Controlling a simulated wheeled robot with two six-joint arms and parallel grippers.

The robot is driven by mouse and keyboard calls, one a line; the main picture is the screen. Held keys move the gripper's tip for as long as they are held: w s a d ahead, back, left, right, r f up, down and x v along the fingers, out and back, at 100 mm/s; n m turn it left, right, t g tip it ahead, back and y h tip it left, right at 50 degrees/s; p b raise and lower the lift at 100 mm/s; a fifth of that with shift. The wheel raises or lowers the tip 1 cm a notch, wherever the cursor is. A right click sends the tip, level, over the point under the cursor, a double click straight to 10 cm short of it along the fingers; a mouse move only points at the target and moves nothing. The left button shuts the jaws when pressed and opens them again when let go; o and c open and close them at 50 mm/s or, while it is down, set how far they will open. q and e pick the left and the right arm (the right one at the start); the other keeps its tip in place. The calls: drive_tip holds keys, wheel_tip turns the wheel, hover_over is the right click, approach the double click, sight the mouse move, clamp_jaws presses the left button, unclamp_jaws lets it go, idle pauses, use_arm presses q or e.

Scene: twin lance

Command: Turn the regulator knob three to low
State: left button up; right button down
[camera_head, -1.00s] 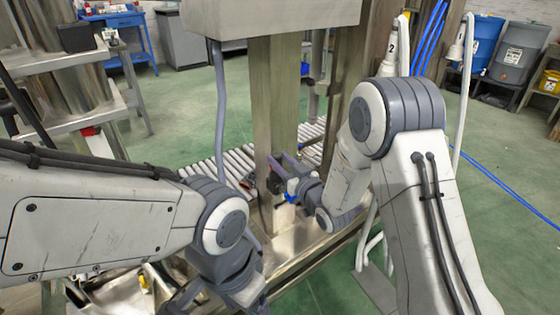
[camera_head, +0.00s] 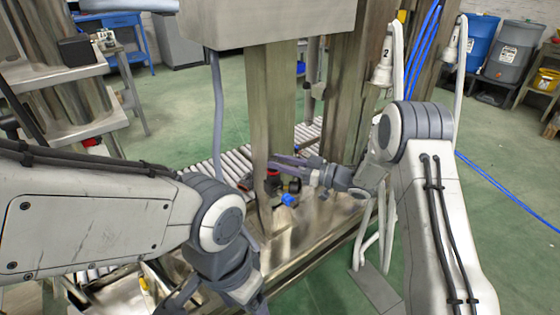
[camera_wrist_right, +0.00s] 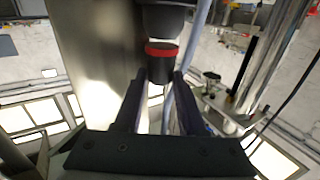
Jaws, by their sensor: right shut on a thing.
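The regulator is a small dark unit with a red ring (camera_head: 273,172) on the front of the steel column; the ring also shows in the wrist view (camera_wrist_right: 161,48). Its black knob (camera_wrist_right: 156,74) lies below the ring, between my right fingertips. My right gripper (camera_head: 284,162) is shut on this knob, and its fingers (camera_wrist_right: 158,80) stand on either side of it. No number or low mark is readable. My left gripper (camera_head: 215,296) is low in the head view, away from the regulator, with its fingertips partly cut off.
The steel column (camera_head: 270,105) stands right behind the regulator. A blue fitting (camera_head: 289,199) sits just below my right gripper. A roller conveyor (camera_head: 202,160) runs behind the column. A grey hose (camera_head: 217,120) hangs left of it. Green floor lies open at the right.

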idle(0.3)
drive_tip(key=shift+c, duration=2.4)
unclamp_jaws()
drive_tip(key=shift+d, duration=0.1)
drive_tip(key=p+v, duration=0.2)
drive_tip(key=v, duration=0.8)
drive_tip(key=shift+d, duration=0.2)
drive_tip(key=shift+w, duration=0.1)
